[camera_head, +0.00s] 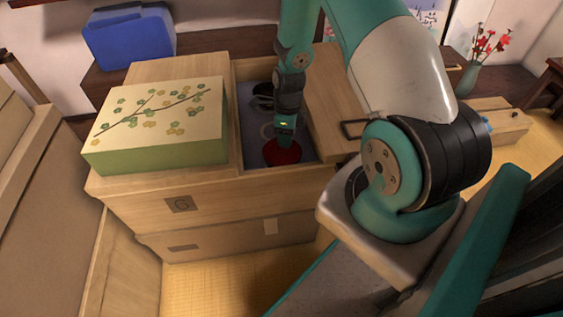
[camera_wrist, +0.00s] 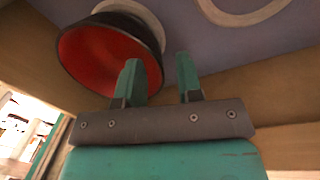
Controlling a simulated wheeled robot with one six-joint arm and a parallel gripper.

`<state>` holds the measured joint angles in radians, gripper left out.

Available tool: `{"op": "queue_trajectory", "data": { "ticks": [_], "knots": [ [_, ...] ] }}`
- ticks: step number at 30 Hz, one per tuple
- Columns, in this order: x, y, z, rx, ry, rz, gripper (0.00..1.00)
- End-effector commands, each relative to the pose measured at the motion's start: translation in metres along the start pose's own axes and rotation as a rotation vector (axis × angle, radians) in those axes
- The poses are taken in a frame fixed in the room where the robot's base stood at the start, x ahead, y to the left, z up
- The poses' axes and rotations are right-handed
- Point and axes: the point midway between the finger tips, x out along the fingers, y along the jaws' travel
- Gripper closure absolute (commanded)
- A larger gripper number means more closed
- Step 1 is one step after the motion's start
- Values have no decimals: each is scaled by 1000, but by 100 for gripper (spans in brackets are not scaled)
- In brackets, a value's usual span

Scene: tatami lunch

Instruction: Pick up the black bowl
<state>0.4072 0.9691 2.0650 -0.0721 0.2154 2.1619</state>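The black bowl has a red inside and a dark outside. It shows in the wrist view (camera_wrist: 95,62) at the upper left and in the head view (camera_head: 283,156) near the front of the open, grey-lined compartment (camera_head: 250,150) of a wooden chest. My gripper (camera_wrist: 160,75) reaches down into the compartment at the bowl. Its two fingers are apart. In the wrist view the left finger overlaps the red inside and the right finger is beyond the bowl's right edge, with the rim between them. I cannot tell whether either finger touches. In the head view my gripper hides part of the bowl.
A flower-patterned box (camera_head: 160,125) stands on the chest left of the compartment. A wooden panel (camera_head: 335,105) lies to its right. A dark object (camera_head: 262,92) is farther back inside. A blue box (camera_head: 128,38) and a vase of red flowers (camera_head: 470,78) stand behind.

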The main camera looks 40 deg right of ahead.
Motion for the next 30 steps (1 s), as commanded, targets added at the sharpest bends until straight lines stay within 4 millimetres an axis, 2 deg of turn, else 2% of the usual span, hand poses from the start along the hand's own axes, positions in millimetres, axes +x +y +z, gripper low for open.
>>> {"op": "queue_trajectory", "data": {
  "ticks": [2, 8, 9, 13, 25, 30],
  "knots": [
    [10, 0, 0, 0, 1, 1, 67],
    [10, 0, 0, 0, 0, -1, 67],
    [10, 0, 0, 0, 0, -1, 71],
    [10, 0, 0, 0, 0, 0, 100],
    [8, 0, 0, 0, -1, -1, 100],
    [-6, 1, 0, 0, -2, -2, 100]
  ]
}}
